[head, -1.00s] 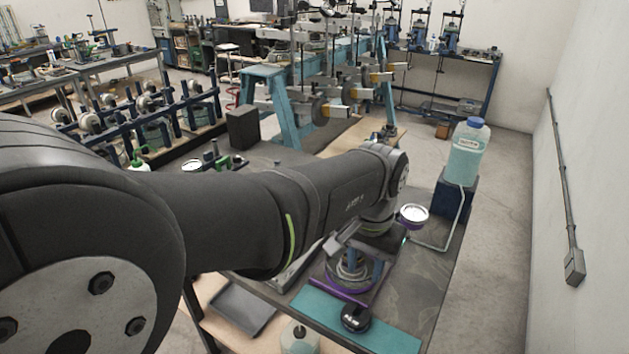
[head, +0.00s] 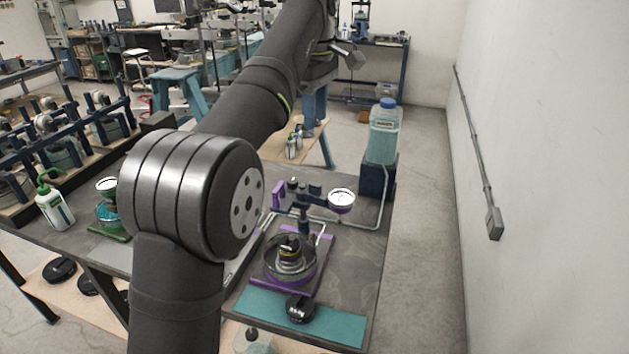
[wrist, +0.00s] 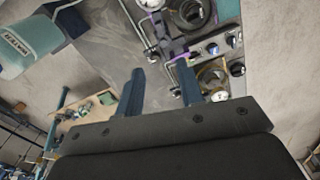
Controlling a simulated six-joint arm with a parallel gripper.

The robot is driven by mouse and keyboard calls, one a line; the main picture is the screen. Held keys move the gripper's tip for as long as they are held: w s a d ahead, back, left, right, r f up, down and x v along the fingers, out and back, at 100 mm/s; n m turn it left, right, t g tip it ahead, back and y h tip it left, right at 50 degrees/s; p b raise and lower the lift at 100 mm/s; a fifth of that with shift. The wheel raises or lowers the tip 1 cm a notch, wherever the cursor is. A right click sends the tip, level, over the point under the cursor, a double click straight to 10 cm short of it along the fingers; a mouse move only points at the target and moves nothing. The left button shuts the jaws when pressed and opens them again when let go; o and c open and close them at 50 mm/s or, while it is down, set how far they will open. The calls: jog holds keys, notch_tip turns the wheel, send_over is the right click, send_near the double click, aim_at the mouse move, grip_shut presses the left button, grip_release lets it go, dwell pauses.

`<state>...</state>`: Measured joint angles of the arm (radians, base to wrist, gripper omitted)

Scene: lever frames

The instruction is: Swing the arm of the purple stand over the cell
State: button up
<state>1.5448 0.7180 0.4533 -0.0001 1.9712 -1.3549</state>
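The purple stand (head: 325,263) is on the right of the bench, its purple base frame around the round cell (head: 290,262). Its arm (head: 313,199) crosses the post behind the cell, with a purple block at the left end and a white-faced gauge (head: 341,200) at the right end, off to the side of the cell. The stand also shows at the top of the wrist view (wrist: 180,56). My gripper (wrist: 160,69) is open and empty, its two blue fingers apart above the bench.
A bottle of pale liquid (head: 385,135) stands on a dark blue block (head: 377,178) behind the stand, joined by a tube. A black knob (head: 300,308) is at the front by a teal strip (head: 345,326). Another gauge (head: 107,185) and a wash bottle (head: 55,205) are left.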

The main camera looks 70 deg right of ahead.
aim_at(315, 184)
notch_tip(315, 184, down, 17)
jog(key=shift+f, duration=0.1)
dwell(0.6)
grip_shut()
